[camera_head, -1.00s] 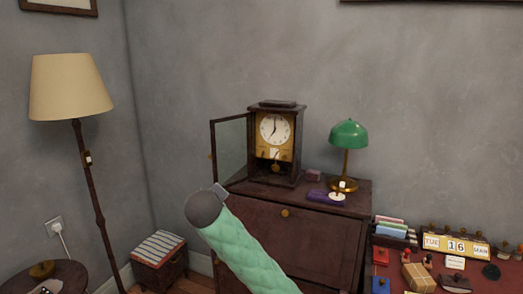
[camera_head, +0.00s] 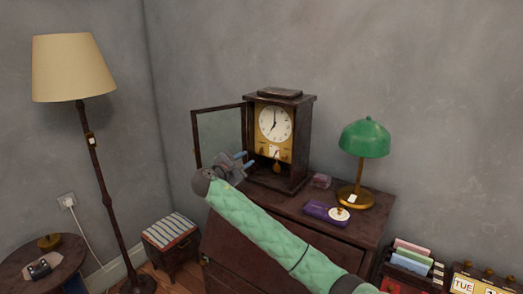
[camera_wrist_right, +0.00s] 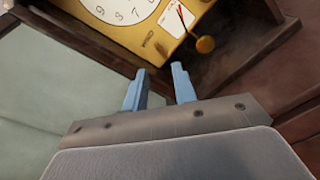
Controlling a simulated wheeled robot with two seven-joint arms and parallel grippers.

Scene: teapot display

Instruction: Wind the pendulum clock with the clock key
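The pendulum clock (camera_head: 284,93) stands on the dark wooden cabinet, its glass door (camera_head: 220,135) swung open to the left. Its white dial (camera_head: 275,124) and brass pendulum bob (camera_head: 277,168) show. My right gripper (camera_head: 245,160) is in front of the clock's lower left, beside the open door. In the right wrist view its two blue fingertips (camera_wrist_right: 158,82) are apart with nothing between them, pointing toward the brass face plate (camera_wrist_right: 150,42) and the bob (camera_wrist_right: 205,45). I cannot make out a clock key. My left gripper is not in view.
A green lamp (camera_head: 364,139) stands right of the clock. A purple box (camera_head: 320,212) and a small white-topped item (camera_head: 340,214) lie before it. A floor lamp (camera_head: 75,70) and striped stool (camera_head: 170,232) stand left. Card holders (camera_head: 410,262) are lower right.

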